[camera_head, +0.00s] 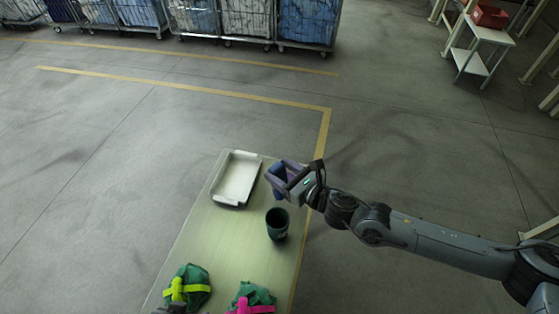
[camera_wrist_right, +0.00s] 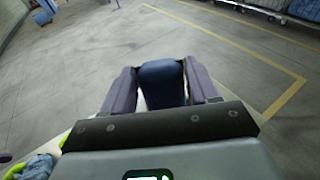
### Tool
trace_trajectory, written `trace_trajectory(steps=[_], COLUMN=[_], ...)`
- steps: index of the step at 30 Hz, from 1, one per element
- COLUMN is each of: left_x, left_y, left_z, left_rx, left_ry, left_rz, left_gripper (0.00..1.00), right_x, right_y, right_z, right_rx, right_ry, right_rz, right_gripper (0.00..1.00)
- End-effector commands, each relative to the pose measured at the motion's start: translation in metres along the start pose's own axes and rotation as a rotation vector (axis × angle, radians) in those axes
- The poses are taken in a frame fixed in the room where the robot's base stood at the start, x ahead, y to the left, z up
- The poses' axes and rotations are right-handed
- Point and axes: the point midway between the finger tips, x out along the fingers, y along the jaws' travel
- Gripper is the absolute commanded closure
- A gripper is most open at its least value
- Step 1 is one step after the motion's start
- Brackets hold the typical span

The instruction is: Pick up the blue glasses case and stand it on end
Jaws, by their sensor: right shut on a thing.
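The blue glasses case (camera_head: 278,190) is at the far right of the table, partly hidden by my right gripper (camera_head: 279,175). In the right wrist view the dark blue case (camera_wrist_right: 162,84) sits between the two fingers of my right gripper (camera_wrist_right: 161,90), which is shut on it. Its rounded end shows there; its lower part is hidden. I cannot tell whether it touches the table. A dark grey part at the bottom edge of the head view looks like my left gripper (camera_head: 172,308); its fingers cannot be made out.
The pale green table (camera_head: 222,236) holds a white tray (camera_head: 232,199) at the back left and a dark green cup (camera_head: 277,224) just in front of the case. Two green bags, one with a yellow-green strap (camera_head: 188,287) and one with a pink strap (camera_head: 250,300), lie near the front.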

Motion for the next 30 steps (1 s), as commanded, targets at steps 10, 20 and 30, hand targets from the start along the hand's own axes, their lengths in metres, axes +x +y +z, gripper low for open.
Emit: trace_trajectory(steps=[10, 20, 30], left_x=[0.015, 0.026, 0.048], left_y=[0.008, 0.006, 0.004], left_z=[0.008, 0.009, 0.017], left_rx=[-0.013, -0.011, -0.001], left_ry=[-0.008, -0.002, -0.003], left_rz=[0.019, 0.013, 0.004], left_gripper=[0.22, 0.22, 0.22], right_x=[0.001, 0.004, 0.010], right_y=[0.015, 0.016, 0.015], right_z=[-0.051, -0.066, -0.095], right_rx=[0.001, -0.001, 0.000], right_ry=[-0.168, -0.212, -0.211], right_rz=[0.000, 0.002, 0.000], right_gripper=[0.73, 0.73, 0.73])
